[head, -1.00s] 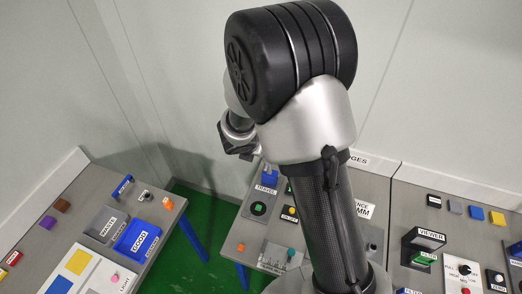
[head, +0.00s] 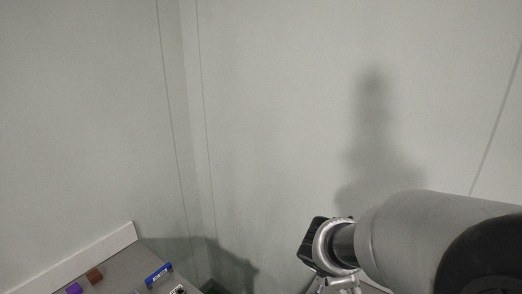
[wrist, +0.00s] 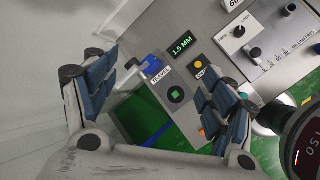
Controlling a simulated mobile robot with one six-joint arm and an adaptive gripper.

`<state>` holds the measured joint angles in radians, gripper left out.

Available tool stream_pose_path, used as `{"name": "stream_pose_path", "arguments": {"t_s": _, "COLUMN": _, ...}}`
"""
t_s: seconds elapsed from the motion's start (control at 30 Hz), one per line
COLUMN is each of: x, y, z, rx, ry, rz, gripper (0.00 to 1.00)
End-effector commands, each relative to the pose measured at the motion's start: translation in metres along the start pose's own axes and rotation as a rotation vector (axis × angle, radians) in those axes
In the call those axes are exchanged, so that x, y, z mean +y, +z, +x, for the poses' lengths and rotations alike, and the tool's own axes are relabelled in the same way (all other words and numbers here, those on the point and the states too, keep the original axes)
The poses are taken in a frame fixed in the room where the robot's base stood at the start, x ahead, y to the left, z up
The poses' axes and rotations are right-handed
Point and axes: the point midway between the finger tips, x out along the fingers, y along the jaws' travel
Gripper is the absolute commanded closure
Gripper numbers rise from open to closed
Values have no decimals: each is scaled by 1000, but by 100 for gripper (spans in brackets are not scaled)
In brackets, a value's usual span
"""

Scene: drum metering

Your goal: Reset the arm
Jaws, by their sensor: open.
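In the wrist view my gripper (wrist: 162,82) is open, its two blue-padded fingers wide apart with nothing held between them. The fingers look clear of the panel, though the gap is hard to judge. In the head view my arm reaches in from the lower right, and the gripper itself is cut off or hidden.
A yellow button (wrist: 198,63) and a plate with a LOCK knob (wrist: 254,52) are on the panel. A round black gauge (wrist: 303,143) stands at lower right. A grey bench (head: 125,270) with small coloured blocks is at lower left. Walls surround the corner.

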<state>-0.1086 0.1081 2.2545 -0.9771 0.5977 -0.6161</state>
Motion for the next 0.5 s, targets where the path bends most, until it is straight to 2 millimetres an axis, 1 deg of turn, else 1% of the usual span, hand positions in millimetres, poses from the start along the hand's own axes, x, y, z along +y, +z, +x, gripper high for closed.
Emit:
{"name": "stream_pose_path", "arguments": {"t_s": 0.03, "x": -22, "y": 3, "z": 1, "rx": 5, "ry": -7, "rz": 156, "gripper": 23}}
{"name": "stream_pose_path", "arguments": {"t_s": 0.13, "x": -62, "y": 10, "z": -11, "rx": 27, "ry": -48, "rz": 457, "gripper": 23}}
{"name": "stream_pose_path", "arguments": {"t_s": 0.23, "x": -105, "y": 6, "z": -20, "rx": 67, "ry": -99, "rz": 749, "gripper": 23}}
{"name": "stream_pose_path", "arguments": {"t_s": 0.27, "x": -118, "y": 3, "z": -22, "rx": 82, "ry": -116, "rz": 833, "gripper": 23}}
{"name": "stream_pose_path", "arguments": {"t_s": 0.3, "x": -136, "y": -3, "z": -25, "rx": 105, "ry": -142, "rz": 941, "gripper": 23}}
{"name": "stream_pose_path", "arguments": {"t_s": 0.4, "x": -174, "y": -20, "z": -32, "rx": 168, "ry": -211, "rz": 1187, "gripper": 23}}
{"name": "stream_pose_path", "arguments": {"t_s": 0.5, "x": -204, "y": -39, "z": -37, "rx": 228, "ry": -281, "rz": 1372, "gripper": 23}}
